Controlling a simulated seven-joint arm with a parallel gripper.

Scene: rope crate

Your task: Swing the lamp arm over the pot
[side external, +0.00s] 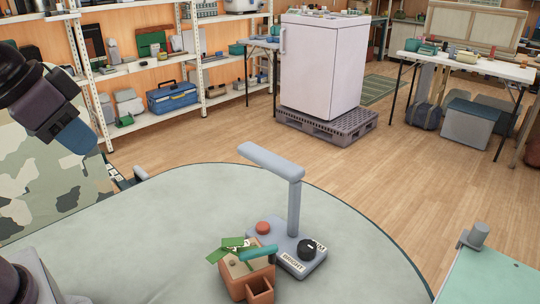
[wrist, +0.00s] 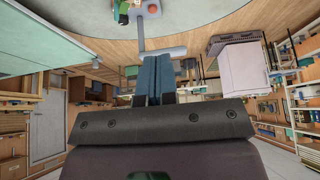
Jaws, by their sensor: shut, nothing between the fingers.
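The lamp (side external: 295,210) is grey-blue, with an upright post on a flat base (side external: 300,262). Its arm (side external: 268,160) juts from the post top toward the back left, not visibly above the pot. The base has a red button, a black knob and a "BRIGHT" label. The square terracotta pot (side external: 262,290) with green leaves stands beside the base at the front left; a teal bar crosses its top. My gripper (side external: 78,138) is at the upper left, well apart from both. In the wrist view my blue fingers (wrist: 153,80) are together and empty, with the lamp arm (wrist: 165,52) showing beyond their tips.
The round-edged green table (side external: 170,240) is mostly clear left of the lamp. A camouflage-patterned thing (side external: 40,175) is at the left. Another green surface with a grey post (side external: 475,238) is at the right. Shelves, a white cabinet (side external: 320,65) and a white table stand behind.

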